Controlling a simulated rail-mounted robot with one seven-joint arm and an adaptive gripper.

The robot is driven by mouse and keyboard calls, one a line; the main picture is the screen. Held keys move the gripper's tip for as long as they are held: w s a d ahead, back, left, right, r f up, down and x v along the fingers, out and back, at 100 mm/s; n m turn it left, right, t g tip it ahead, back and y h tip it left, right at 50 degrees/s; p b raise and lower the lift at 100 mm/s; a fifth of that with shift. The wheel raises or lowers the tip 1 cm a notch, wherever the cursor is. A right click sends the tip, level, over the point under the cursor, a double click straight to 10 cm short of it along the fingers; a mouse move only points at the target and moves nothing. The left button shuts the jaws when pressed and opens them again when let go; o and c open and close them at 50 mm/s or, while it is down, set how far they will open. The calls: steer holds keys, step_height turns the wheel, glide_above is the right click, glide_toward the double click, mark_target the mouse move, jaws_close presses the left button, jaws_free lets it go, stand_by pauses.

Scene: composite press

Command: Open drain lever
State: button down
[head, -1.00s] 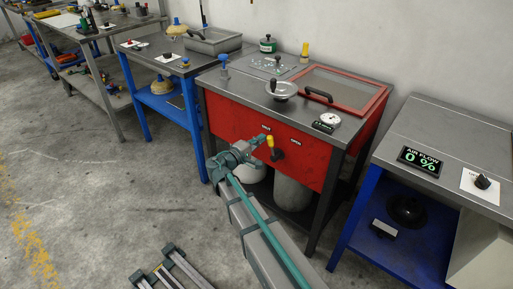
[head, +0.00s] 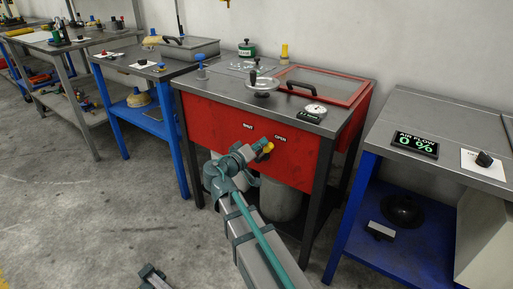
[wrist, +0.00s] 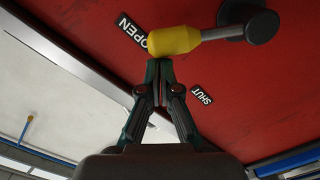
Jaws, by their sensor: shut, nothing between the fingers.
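The drain lever (wrist: 173,40) has a yellow grip and a dark round hub on the red front panel. In the wrist view its grip lies by the OPEN label (wrist: 130,30), partly covering it, while the SHUT label (wrist: 201,93) is farther off. In the head view the lever (head: 268,147) leans up and right from its hub, towards OPEN. My gripper (wrist: 160,66) is shut and empty, its fingertips right at the lower edge of the yellow grip. I cannot tell whether they touch it. The gripper also shows beside the lever in the head view (head: 254,150).
The lever is on the front of a red press cabinet (head: 220,117) with a handwheel (head: 262,86) and gauge (head: 314,110) on top. A grey and blue bench (head: 440,120) stands right, a blue table (head: 125,70) left. Open floor lies in front.

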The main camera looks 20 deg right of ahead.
steer(key=shift+s+d+f, duration=0.15)
steer(key=shift+s+d, duration=0.15)
steer(key=shift+s, duration=0.05)
stand_by(0.4)
steer(key=s+a+r+p, duration=0.2)
steer(key=s+a+r, duration=0.1)
steer(key=a, duration=0.7)
steer(key=shift+s+a+r+p, duration=0.25)
steer(key=shift+s+p, duration=0.1)
steer(key=shift+s, duration=0.25)
